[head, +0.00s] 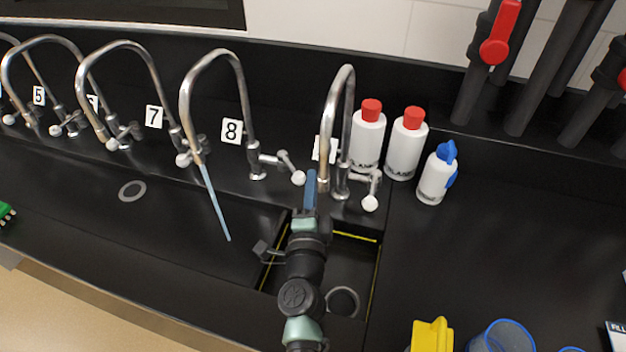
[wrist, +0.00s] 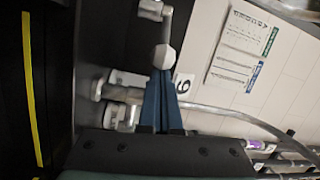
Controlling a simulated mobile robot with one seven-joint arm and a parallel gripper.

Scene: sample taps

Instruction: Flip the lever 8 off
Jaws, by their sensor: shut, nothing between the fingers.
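Tap 8 is the arched metal spout (head: 245,95) beside the label 8 (head: 231,131). A pale blue stream of water (head: 214,202) runs from its mouth into the sink. Its lever, with a white ball end (head: 298,178), sticks out to the right of its base. My gripper (head: 310,178) is shut, with blue fingers held just right of that ball, between taps 8 and 9. In the wrist view the white ball (wrist: 164,57) is right at the tips of the shut fingers (wrist: 163,82). I cannot tell whether they touch.
Tap 9 (head: 347,110) stands close right of my gripper, its white-ended lever (head: 370,202) pointing forward. Tap 7 (head: 150,80) and several others stand to the left. Two red-capped bottles (head: 405,145) and a blue-topped bottle (head: 438,175) stand right. The black counter (head: 480,250) has bare room.

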